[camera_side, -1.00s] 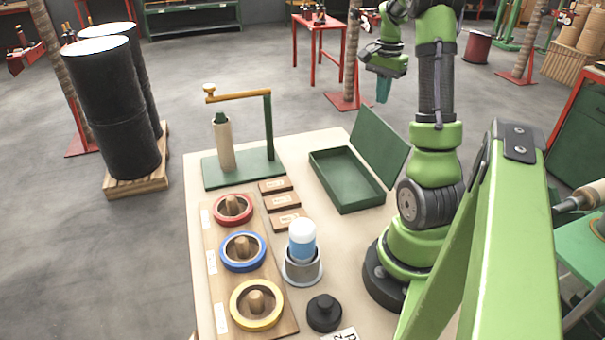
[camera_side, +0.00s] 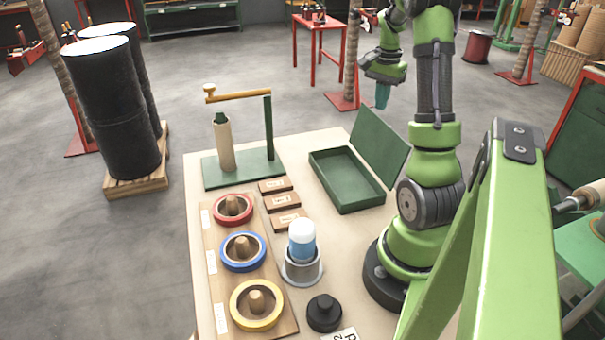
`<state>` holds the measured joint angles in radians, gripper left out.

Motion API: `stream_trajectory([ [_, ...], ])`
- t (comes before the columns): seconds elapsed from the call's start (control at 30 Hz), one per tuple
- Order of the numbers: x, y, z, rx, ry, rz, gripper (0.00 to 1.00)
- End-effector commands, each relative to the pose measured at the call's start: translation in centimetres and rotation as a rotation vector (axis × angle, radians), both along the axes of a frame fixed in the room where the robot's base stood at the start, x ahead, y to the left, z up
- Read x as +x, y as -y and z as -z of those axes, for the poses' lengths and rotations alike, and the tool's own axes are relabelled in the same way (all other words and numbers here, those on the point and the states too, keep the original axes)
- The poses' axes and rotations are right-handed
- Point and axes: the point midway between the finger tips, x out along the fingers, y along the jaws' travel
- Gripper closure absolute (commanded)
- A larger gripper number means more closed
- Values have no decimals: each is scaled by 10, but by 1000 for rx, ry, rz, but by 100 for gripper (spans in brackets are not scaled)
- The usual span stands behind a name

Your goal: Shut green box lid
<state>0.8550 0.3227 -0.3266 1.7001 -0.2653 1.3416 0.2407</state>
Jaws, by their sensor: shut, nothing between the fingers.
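The green box (camera_side: 345,205) sits on the table near its far right edge. It is empty, and its floor shows fully. Its green lid (camera_side: 379,146) stands open, raised steeply along the box's right side and leaning outward. My gripper (camera_side: 382,97) is above and behind the lid's far end, pointing down, apart from lid and box. Its fingers are together with nothing seen between them.
Left of the box are three wooden blocks (camera_side: 283,202) and a green stand with a crank (camera_side: 268,125). A board with red, blue and yellow rings (camera_side: 257,304) lies at front left. A blue and white bottle (camera_side: 301,240) stands in a grey cup. Bare table surrounds the box's front.

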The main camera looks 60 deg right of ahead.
Motion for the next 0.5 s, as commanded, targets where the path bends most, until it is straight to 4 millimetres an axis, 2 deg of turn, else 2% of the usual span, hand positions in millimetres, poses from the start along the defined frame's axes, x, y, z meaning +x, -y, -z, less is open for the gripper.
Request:
stream_trajectory([
  [0.5, 0, 0, 27, 1, -2, 1, 100],
])
